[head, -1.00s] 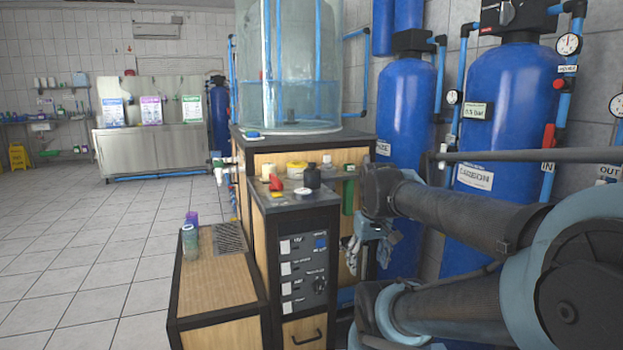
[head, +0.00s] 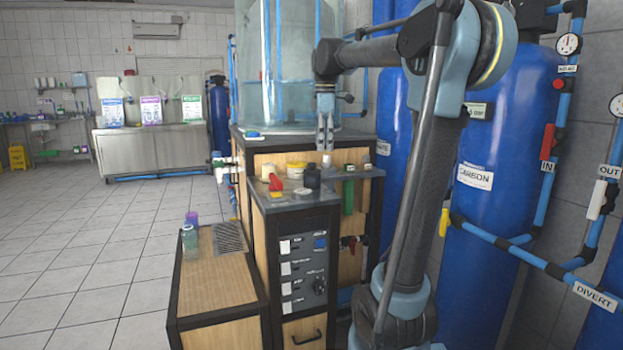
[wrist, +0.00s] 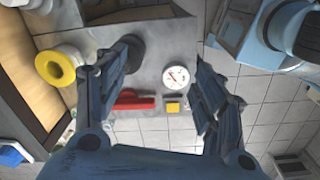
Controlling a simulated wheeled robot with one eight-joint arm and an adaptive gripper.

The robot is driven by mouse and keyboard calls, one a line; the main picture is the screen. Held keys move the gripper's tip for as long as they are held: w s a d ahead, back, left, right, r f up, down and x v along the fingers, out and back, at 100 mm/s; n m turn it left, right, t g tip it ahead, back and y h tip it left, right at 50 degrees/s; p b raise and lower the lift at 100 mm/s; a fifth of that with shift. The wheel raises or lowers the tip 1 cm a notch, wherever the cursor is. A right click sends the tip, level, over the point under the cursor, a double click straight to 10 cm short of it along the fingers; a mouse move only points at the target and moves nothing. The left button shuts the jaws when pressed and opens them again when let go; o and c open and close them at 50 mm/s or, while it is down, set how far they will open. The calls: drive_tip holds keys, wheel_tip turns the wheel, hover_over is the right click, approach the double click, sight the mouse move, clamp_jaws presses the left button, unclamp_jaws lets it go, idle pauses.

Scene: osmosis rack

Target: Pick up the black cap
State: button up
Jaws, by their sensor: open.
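A black, bottle-shaped piece (head: 312,177) with a narrower top stands upright on the grey top of the small control cabinet in the head view. I take it to be the black cap, but cannot be sure. In the wrist view a round black shape (wrist: 133,48), likely the same piece, is partly hidden by the left finger. My gripper (head: 325,146) points down above and behind the cabinet top, apart from the black piece. In the wrist view my gripper (wrist: 168,58) is open, with nothing held between its fingers.
A red-handled piece (wrist: 133,102), a white dial gauge (wrist: 175,76) and a small yellow block (wrist: 173,107) lie near the black piece. A yellow-and-white roll (wrist: 55,67) is at left. The glass tank (head: 290,70) and blue cylinders (head: 510,130) stand close by.

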sight(312, 163)
drive_tip(key=w+a+r+n, duration=0.4)
drive_tip(key=w, duration=0.2)
drive_tip(key=f, duration=1.2)
drive_tip(key=shift+s+d+f, duration=0.1)
drive_tip(key=shift+s, duration=0.1)
drive_tip(key=shift+w+f, duration=0.2)
drive_tip(key=shift+f, duration=2.5)
drive_tip(key=c, duration=0.8)
